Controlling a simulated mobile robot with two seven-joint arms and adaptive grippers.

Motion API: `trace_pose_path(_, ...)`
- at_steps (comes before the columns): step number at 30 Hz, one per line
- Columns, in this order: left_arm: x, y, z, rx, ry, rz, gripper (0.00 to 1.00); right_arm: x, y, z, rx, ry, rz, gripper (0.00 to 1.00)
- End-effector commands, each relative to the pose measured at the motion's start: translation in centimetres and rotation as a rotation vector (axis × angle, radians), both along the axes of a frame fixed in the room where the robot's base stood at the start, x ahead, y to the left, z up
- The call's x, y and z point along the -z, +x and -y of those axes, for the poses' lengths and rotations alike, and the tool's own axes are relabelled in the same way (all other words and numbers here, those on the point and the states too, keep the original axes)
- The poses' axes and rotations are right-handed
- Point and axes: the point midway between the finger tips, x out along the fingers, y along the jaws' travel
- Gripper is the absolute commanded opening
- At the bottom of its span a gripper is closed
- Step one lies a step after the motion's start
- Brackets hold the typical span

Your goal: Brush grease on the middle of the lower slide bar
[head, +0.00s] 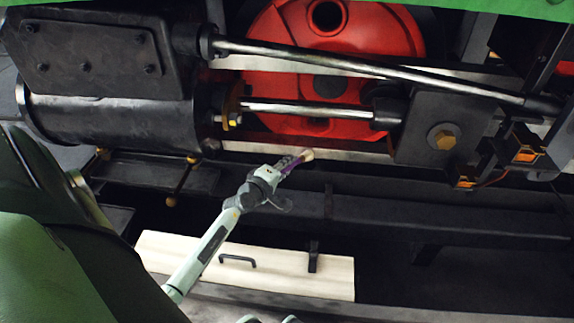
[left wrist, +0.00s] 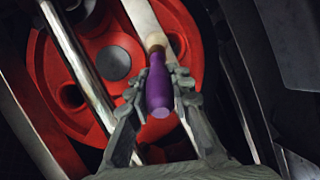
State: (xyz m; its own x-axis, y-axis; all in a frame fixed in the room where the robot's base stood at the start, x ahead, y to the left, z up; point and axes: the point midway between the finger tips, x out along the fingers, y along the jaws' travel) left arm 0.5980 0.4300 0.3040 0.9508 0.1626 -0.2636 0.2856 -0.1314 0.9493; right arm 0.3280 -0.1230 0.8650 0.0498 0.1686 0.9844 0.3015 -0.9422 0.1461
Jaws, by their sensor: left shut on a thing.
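The lower slide bar is a pale metal bar (head: 350,156) under the piston rod, in front of the red wheel. It also shows in the left wrist view (left wrist: 141,14), running past the brush. My left gripper (head: 288,166) is shut on the purple handle of a grease brush (head: 294,168). In the left wrist view the brush (left wrist: 160,90) points away from me, its pale tip over the bar near the wheel. In the head view the tip overlaps the bar's lower edge, near its middle. I cannot tell whether it touches. No grease is discernible. My right gripper is not identifiable.
The piston rod (head: 310,110) runs above the bar to the dark crosshead (head: 440,127). A black cylinder (head: 110,118) is at the left. The red wheel (head: 330,70) is behind. A dark beam (head: 400,212) and a pale wooden box (head: 330,277) with a handle lie below.

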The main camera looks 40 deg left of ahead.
Motion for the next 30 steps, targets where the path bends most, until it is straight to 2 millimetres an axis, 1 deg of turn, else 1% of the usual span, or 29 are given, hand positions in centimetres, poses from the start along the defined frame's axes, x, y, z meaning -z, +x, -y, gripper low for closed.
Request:
trace_pose_path(3, -0.4, 0.4, 0.7, 0.000, -0.002, 0.002, 0.00, -0.8, 0.0, 0.0, 0.001, 0.000, 0.001, 0.40)
trace_pose_path(10, -0.4, 1.4, 2.5, 0.000, -0.001, 0.001, 0.00, -2.1, 0.1, 0.0, 0.001, 0.002, 0.002, 0.40)
trace_pose_path(20, -0.2, 2.1, 3.7, 0.000, -0.002, 0.001, 0.00, -2.8, 0.1, 0.0, 0.001, 0.002, 0.002, 0.40)
trace_pose_path(30, -0.2, 3.6, 6.1, 0.000, -0.001, 0.001, 0.00, -4.2, 0.1, 0.0, 0.001, 0.002, 0.002, 0.40)
